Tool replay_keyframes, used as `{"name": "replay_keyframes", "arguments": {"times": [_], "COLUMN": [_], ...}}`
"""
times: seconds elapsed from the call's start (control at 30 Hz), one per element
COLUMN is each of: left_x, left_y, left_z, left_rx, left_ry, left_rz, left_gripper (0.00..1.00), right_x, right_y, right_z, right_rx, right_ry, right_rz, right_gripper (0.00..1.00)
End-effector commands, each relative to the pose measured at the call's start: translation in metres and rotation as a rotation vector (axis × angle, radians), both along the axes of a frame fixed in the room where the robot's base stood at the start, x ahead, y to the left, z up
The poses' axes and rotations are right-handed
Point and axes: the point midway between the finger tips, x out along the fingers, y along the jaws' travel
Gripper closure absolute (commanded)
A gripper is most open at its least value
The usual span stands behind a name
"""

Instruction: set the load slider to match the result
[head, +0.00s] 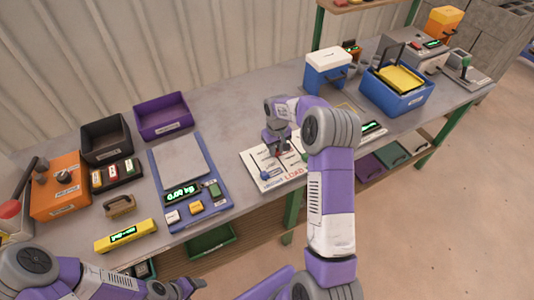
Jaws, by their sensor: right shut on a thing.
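The white slider panel (258,161) lies near the table's front edge, with dark slots and red LOAD lettering at its front right. My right gripper (277,152) reaches down onto the panel and is shut on a slider knob, which the fingers mostly hide. A blue knob (265,175) shows at the panel's front left. The scale (180,160) left of the panel has an empty plate and a green display that reads about 0.00 kg. Green displays also show on a yellow device (125,236) and on a unit right of my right arm (372,128). My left gripper (187,289) is low at the bottom edge, its jaws unclear.
Black (106,140) and purple (162,116) bins stand at the back left, beside an orange box (60,186). A white-lidded blue box (327,70) and a blue crate with a yellow item (397,97) stand to the right. The table behind the panel is clear.

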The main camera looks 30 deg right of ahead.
Motion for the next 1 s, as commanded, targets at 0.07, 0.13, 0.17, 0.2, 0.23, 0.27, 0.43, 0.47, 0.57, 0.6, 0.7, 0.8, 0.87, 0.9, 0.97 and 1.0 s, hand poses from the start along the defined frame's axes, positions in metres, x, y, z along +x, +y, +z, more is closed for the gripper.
{"name": "replay_keyframes", "arguments": {"times": [0.07, 0.13, 0.17, 0.2, 0.23, 0.27, 0.43, 0.47, 0.57, 0.6, 0.7, 0.8, 0.87, 0.9, 0.97, 1.0], "left_x": [0.000, 0.000, 0.000, 0.000, 0.000, 0.000, 0.000, 0.000, 0.000, 0.000, 0.000, 0.000, 0.000, 0.000, 0.000, 0.000], "left_y": [0.000, 0.000, 0.000, 0.000, 0.000, 0.000, 0.000, 0.000, 0.000, 0.000, 0.000, 0.000, 0.000, 0.000, 0.000, 0.000], "left_z": [0.001, 0.001, 0.000, 0.000, 0.000, 0.000, 0.000, 0.000, 0.000, 0.000, 0.000, 0.001, 0.001, 0.002, 0.003, 0.004], "left_rx": [0.000, 0.000, 0.000, 0.000, 0.000, 0.000, 0.000, 0.000, 0.000, 0.000, 0.000, 0.000, 0.000, 0.000, 0.000, 0.000], "left_ry": [0.000, 0.000, 0.000, 0.000, 0.000, 0.000, 0.000, 0.000, 0.000, 0.000, 0.000, 0.000, 0.000, 0.000, 0.000, 0.000], "left_rz": [-0.001, -0.001, -0.001, -0.001, -0.001, -0.001, -0.001, -0.001, -0.001, -0.001, -0.001, -0.001, -0.001, -0.001, -0.001, -0.001], "left_gripper": [0.32, 0.32, 0.32, 0.32, 0.32, 0.32, 0.32, 0.32, 0.32, 0.32, 0.32, 0.32, 0.32, 0.32, 0.32, 0.32], "right_x": [0.000, 0.000, 0.000, 0.000, 0.000, 0.000, 0.001, 0.001, 0.001, 0.001, 0.001, 0.001, 0.001, 0.002, 0.002, 0.002], "right_y": [-0.003, -0.003, -0.003, -0.003, -0.003, -0.003, -0.002, -0.002, -0.002, -0.002, -0.002, -0.002, -0.002, -0.002, -0.002, -0.002], "right_z": [0.000, 0.000, 0.000, 0.000, 0.000, 0.000, 0.000, 0.000, 0.000, 0.000, 0.000, 0.002, 0.007, 0.012, 0.022, 0.029], "right_rx": [0.003, 0.003, 0.003, 0.003, 0.003, 0.003, 0.002, 0.002, 0.002, 0.002, 0.002, 0.001, 0.001, 0.001, 0.001, 0.001], "right_ry": [0.000, 0.000, 0.000, 0.000, 0.000, 0.000, -0.001, -0.001, -0.001, 0.000, 0.000, -0.001, -0.003, -0.004, -0.004, -0.005], "right_rz": [-0.007, -0.008, -0.008, -0.008, -0.008, -0.008, -0.005, -0.005, -0.005, -0.004, -0.004, -0.004, -0.005, -0.005, -0.006, -0.005], "right_gripper": [1.00, 1.00, 1.00, 1.00, 1.00, 1.00, 0.61, 0.56, 0.51, 0.51, 0.51, 0.51, 0.51, 0.51, 0.51, 0.51]}}
